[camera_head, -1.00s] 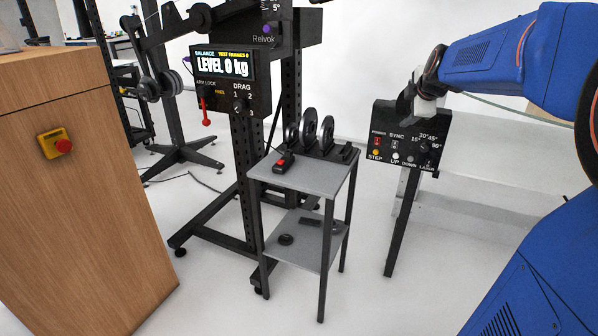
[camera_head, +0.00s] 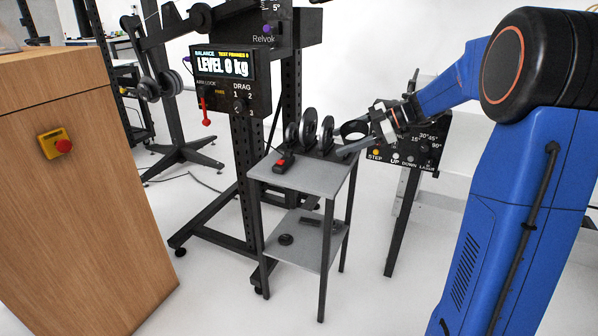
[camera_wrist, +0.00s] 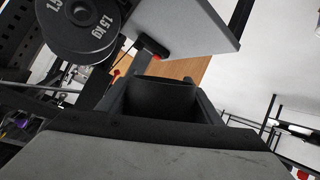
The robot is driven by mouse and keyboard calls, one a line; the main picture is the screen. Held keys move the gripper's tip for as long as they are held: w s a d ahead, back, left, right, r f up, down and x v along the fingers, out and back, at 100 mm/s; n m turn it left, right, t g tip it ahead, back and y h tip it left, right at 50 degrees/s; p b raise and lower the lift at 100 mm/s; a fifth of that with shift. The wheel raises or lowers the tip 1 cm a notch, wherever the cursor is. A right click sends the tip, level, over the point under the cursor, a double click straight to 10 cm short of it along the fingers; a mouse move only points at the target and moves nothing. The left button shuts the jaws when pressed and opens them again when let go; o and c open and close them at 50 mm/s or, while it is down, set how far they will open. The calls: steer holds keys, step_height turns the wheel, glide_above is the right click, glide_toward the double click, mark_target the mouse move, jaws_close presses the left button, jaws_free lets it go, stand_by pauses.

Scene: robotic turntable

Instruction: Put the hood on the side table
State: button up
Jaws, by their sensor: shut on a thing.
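The hood (camera_head: 354,128) shows in the head view as a small black ring-like piece at the end of my arm. My gripper (camera_head: 362,142) is shut on it, at the right rear edge of the side table (camera_head: 310,180). In the wrist view the hood (camera_wrist: 162,97) is a dark, box-like hollow shape between the fingers. The side table has a grey top, a lower shelf and dark legs. Its grey top (camera_wrist: 190,22) is also in the wrist view. I cannot tell whether the hood touches the table.
Several black weight discs (camera_head: 308,130) stand upright at the table's rear; one marked 1.5 kg (camera_wrist: 85,25) is close in the wrist view. A black-and-red device (camera_head: 283,163) lies at the left of the top. The front of the top is clear. A control panel (camera_head: 425,140) stands behind my gripper.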

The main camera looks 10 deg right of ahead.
steer(key=w+a+m+y, duration=0.2)
steer(key=a+m, duration=0.1)
steer(key=a, duration=0.6)
steer(key=m+t, duration=0.1)
steer(key=m, duration=0.1)
glide_above(310, 174)
step_height(310, 174, down, 6)
steer(key=shift+a+f, duration=0.1)
steer(key=shift+f, duration=2.15)
steer(key=shift+s+f, duration=0.1)
steer(key=shift+f, duration=0.55)
